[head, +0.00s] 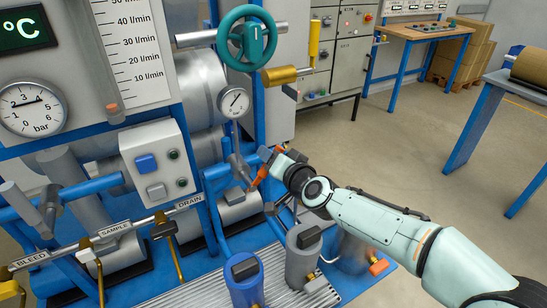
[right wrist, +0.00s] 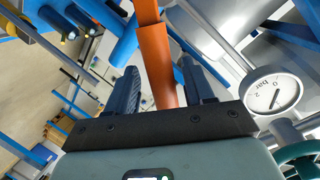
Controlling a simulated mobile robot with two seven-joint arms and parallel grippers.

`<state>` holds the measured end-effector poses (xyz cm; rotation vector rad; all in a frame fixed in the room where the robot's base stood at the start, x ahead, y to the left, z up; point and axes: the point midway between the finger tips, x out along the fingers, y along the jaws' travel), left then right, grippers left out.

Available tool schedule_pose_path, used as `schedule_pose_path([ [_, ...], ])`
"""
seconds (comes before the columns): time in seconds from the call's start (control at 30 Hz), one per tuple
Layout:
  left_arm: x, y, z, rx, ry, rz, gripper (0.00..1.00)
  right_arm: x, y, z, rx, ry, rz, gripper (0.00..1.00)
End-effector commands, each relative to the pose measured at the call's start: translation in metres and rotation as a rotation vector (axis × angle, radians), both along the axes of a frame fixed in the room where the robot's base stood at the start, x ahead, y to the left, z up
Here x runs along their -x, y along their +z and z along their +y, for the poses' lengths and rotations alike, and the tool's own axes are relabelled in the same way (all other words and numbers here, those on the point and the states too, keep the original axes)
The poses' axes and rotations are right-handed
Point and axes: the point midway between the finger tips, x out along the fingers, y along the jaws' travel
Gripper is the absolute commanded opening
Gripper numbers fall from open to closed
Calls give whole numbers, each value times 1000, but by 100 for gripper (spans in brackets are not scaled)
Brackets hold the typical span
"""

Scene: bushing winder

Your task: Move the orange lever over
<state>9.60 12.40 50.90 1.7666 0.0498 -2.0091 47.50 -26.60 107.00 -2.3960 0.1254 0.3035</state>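The orange lever (head: 259,177) shows in the head view beside the blue frame, partly hidden by my right gripper (head: 267,156). In the right wrist view the orange lever (right wrist: 156,65) runs down between the two dark fingers of my right gripper (right wrist: 160,85). The fingers stand apart on either side of it, with a gap visible at the left finger. Contact with the right finger is hard to tell. The lever's pivot end is hidden. My left gripper is in neither view.
A round gauge (head: 233,102) and a teal handwheel (head: 247,38) are above the gripper. A grey box with buttons (head: 159,163) stands to the left.

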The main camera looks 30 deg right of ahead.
Motion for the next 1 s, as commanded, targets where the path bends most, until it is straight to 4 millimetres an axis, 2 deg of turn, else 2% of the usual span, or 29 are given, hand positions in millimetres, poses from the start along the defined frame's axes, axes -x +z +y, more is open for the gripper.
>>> schedule_pose_path([
  [0.23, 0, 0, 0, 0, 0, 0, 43, 1, 1, 0, 3, 1, -3, 52],
  [0.37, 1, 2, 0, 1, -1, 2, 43, 10, 5, 0, 3, 0, -5, 52],
  [0.47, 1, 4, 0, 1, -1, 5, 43, 26, 10, 0, 3, 0, -6, 52],
  [0.8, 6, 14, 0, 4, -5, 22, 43, 99, 28, -1, 3, -3, -4, 52],
  [1.0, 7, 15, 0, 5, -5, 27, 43, 123, 33, 0, 1, -2, -2, 52],
])
